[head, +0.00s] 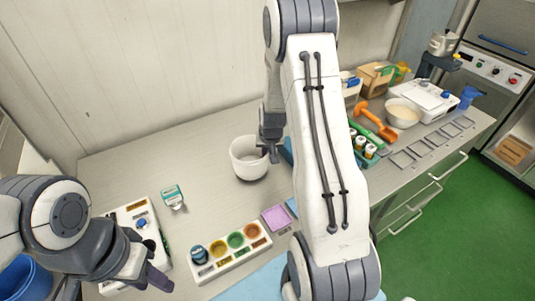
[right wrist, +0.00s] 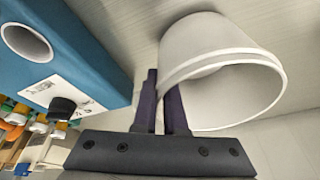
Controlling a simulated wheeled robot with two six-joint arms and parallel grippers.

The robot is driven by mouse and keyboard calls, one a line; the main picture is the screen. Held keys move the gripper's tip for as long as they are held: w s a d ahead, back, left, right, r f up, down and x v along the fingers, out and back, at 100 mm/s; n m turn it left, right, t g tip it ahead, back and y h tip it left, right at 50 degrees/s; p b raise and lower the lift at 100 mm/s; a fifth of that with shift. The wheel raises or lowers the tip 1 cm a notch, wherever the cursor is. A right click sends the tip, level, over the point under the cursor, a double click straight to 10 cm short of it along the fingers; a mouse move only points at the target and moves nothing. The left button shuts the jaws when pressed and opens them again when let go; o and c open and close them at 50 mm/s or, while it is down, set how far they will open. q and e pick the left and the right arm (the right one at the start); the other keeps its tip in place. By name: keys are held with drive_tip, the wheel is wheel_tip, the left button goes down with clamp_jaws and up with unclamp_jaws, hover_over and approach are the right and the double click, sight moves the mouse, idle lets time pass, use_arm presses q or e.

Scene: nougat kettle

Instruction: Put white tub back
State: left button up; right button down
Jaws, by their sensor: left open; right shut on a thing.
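The white tub (head: 247,166) is an open, empty-looking round container at the middle back of the worktop. My right gripper (head: 268,150) is shut on its rim at the tub's right side. In the right wrist view the fingers (right wrist: 167,108) pinch the wall of the white tub (right wrist: 215,60). I cannot tell whether its base touches the worktop. My left gripper (head: 158,278) is open and empty at the lower left, above the front of the worktop.
A tray of coloured cups (head: 230,254), a purple square (head: 276,218) and a small teal-and-white box (head: 172,197) lie in front. A blue block (right wrist: 70,50) stands close beside my right gripper. My right arm hides the centre. A cream bowl (head: 402,113) stands at right.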

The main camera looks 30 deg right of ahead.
drive_tip(key=shift+f, duration=0.45)
drive_tip(key=shift+f, duration=0.15)
drive_tip(key=c, duration=1)
unclamp_jaws()
